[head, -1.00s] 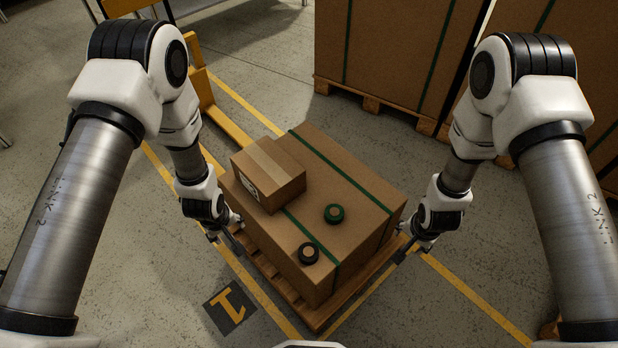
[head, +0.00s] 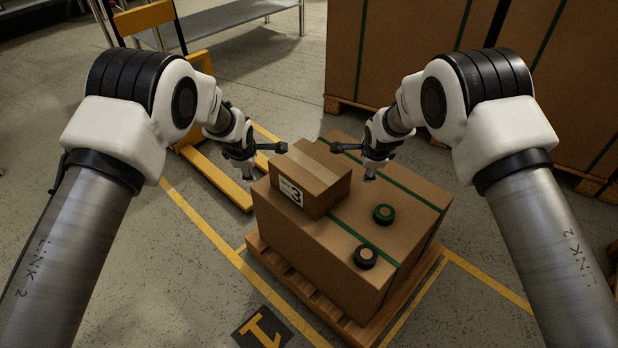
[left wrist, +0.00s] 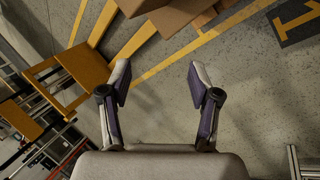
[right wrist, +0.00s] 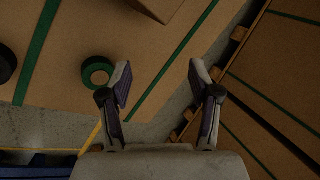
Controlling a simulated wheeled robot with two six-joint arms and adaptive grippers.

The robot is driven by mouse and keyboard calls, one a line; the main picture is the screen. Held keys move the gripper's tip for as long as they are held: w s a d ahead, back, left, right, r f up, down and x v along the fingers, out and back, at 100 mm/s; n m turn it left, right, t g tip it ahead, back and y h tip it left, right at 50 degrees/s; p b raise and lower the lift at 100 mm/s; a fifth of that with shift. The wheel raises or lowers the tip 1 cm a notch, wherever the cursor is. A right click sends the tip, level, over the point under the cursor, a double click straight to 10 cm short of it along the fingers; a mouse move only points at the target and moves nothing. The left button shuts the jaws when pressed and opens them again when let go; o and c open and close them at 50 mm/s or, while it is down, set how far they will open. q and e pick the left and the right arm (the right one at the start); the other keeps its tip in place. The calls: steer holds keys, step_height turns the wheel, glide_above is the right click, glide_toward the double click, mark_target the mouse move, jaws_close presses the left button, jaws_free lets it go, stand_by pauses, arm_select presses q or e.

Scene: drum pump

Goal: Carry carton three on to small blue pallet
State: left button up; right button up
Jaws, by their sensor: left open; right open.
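Carton three (head: 310,180) is a small brown taped box with a white label and a black 3. It sits upright on top of a large strapped carton (head: 325,250). My left gripper (head: 261,160) is open and empty, just left of the small carton and apart from it. My right gripper (head: 356,160) is open and empty, just right of it, above the large carton. The small carton's edge shows at the top of the right wrist view (right wrist: 157,8). No small blue pallet can be made out with certainty.
The large carton stands on a wooden pallet (head: 300,290) and carries a green roll (head: 383,214) and a black roll (head: 365,257). A yellow pallet truck (head: 215,175) stands behind left. Tall strapped cartons (head: 400,60) stand behind. A blue thing (right wrist: 40,160) is cut off in the right wrist view.

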arm_select(q)
steer(key=x, duration=1.2)
arm_select(e)
steer(key=x, duration=1.2)
steer(key=shift+d, duration=0.1)
arm_select(q)
steer(key=shift+w+d, duration=0.1)
steer(key=shift+d, duration=0.25)
arm_select(e)
steer(key=shift+w+a, duration=0.1)
steer(key=shift+a, duration=0.25)
arm_select(q)
steer(key=shift+d, duration=0.35)
arm_select(e)
steer(key=shift+a, duration=0.3)
arm_select(q)
steer(key=shift+d+r, duration=0.1)
arm_select(e)
steer(key=shift+a+r, duration=0.1)
arm_select(q)
steer(key=shift+d, duration=0.5)
arm_select(e)
steer(key=shift+a, duration=0.5)
